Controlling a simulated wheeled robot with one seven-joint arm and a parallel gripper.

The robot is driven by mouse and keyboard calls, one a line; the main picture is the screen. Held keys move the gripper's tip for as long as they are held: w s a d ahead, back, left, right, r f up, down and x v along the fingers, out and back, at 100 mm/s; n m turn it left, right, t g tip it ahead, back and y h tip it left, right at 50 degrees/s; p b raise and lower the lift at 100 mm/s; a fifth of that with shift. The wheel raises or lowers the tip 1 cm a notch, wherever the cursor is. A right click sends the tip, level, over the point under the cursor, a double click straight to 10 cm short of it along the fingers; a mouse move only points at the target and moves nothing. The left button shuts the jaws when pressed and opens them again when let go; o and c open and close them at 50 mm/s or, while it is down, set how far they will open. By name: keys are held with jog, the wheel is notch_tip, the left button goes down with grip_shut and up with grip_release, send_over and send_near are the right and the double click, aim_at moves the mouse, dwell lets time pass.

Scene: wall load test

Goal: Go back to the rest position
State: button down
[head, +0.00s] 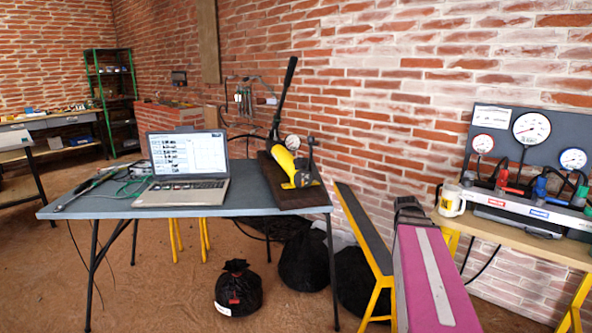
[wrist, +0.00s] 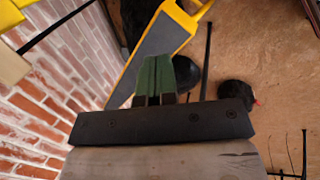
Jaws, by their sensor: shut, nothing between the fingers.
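My gripper (wrist: 155,62) shows in the wrist view as two green fingers, shut together with nothing between them. It sits in front of a dark plate with screws and points toward the floor. A grey board with yellow edges (wrist: 158,45) lies beyond the fingertips, apart from them as far as I can tell. In the head view I cannot make out the gripper's fingers.
A dark table (head: 105,206) holds a laptop (head: 187,165) and a yellow hand pump (head: 290,165). At right, a wooden bench (head: 500,233) holds a gauge panel (head: 520,140) and a mug (head: 451,201). Black bags (head: 238,290) lie on the floor; the brick wall (head: 400,90) is close behind.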

jog(key=s+a+f+m+y, duration=0.1)
jog(key=s+a+f+m, duration=0.2)
jog(key=a, duration=0.4)
jog(key=s+a+f+m+g+y, duration=0.1)
jog(key=s+a+f+m, duration=0.2)
jog(key=a+f, duration=0.3)
jog(key=s+a+f+m+g+y, duration=0.1)
jog(key=s+a+f+m, duration=0.2)
jog(key=a, duration=0.6)
jog(key=shift+s+a+f, duration=0.3)
jog(key=shift+s+f, duration=0.15)
jog(key=shift+f, duration=0.2)
jog(key=shift+d, duration=0.15)
